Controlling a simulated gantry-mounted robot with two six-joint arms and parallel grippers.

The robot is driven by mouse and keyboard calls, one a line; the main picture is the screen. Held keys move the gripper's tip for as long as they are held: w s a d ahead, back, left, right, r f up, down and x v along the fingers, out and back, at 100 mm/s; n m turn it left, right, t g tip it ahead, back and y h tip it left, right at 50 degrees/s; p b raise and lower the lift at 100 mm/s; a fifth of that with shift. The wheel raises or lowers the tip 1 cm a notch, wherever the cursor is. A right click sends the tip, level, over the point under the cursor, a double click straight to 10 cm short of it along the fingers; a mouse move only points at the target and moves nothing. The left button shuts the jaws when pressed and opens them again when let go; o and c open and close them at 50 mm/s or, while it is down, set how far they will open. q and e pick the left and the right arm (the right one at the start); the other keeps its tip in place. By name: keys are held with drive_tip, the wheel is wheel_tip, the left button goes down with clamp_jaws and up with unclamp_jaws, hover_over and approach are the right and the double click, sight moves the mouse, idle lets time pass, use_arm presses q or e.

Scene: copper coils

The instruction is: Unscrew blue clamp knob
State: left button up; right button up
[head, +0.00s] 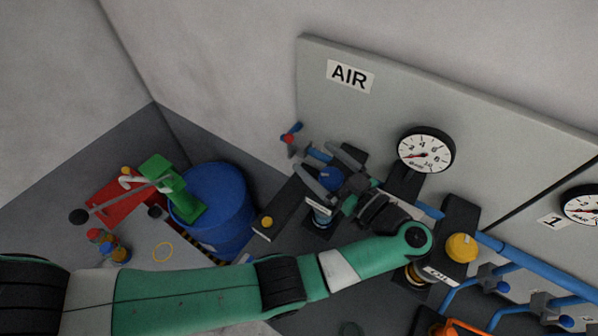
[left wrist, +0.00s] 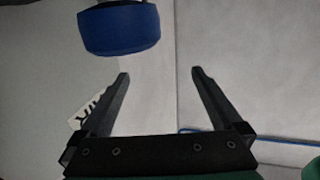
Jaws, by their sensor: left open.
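A dark blue knob (head: 331,179) shows between the fingers of my left gripper in the head view, on dark fittings below the AIR sign. In the left wrist view a blue knob (left wrist: 122,30) is large at the upper left, above the fingertips and not between them. My left gripper (head: 316,160) is open and empty; its two spread fingers also show in the left wrist view (left wrist: 159,74). I cannot tell whether a finger touches the knob. The clamp under the knob is mostly hidden by the gripper. My right gripper is not in view.
A pressure gauge (head: 426,150) and a yellow knob (head: 461,248) stand right of the gripper. Blue pipes (head: 530,262) run along the right. A red-and-blue valve handle (head: 290,138) is just left of the fingertips. A blue barrel (head: 222,205) stands at the left.

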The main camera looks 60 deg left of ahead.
use_arm(q)
drive_tip(key=s+d+r+b, duration=0.4)
drive_tip(key=s+d+r, duration=0.2)
drive_tip(key=s, duration=0.3)
drive_tip(key=shift+s+d+r, duration=0.25)
drive_tip(key=shift+r, duration=0.25)
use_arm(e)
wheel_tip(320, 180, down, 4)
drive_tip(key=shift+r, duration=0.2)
